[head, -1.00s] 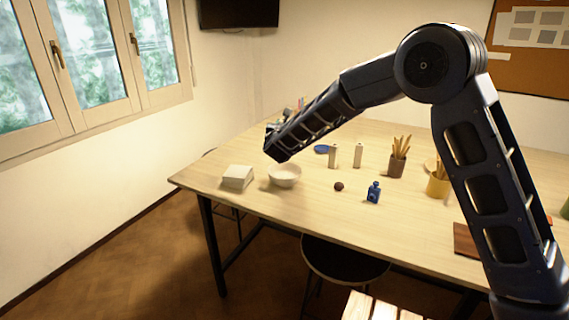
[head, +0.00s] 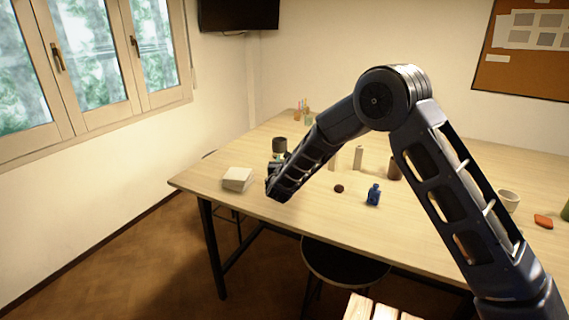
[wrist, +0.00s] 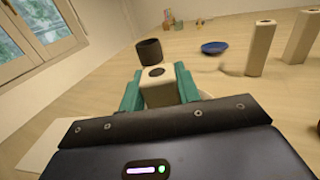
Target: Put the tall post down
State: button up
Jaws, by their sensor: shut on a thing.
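My gripper (wrist: 159,84) has teal fingers shut on a cream, square-sided post (wrist: 158,97) with a round dark hole in its top. The post looks roughly upright. Its lower end is hidden behind my gripper, so I cannot tell whether it touches the table. In the head view my forearm hides the held post. Two other cream posts stand apart to the right in the wrist view, a nearer one (wrist: 261,48) and a farther one (wrist: 301,38). In the head view they stand just right of my forearm (head: 332,160) (head: 358,157).
A dark cup (wrist: 149,52) stands just beyond the held post, and a blue dish (wrist: 215,47) lies farther right. A pale stack (head: 237,179) sits at the table's left corner. A brown ball (head: 339,188) and blue bottle (head: 373,195) lie right of my arm.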

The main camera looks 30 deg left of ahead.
jog(key=shift+f, duration=0.4)
jog(key=shift+f, duration=0.1)
jog(key=o, duration=1.1)
jog(key=v, duration=1.2)
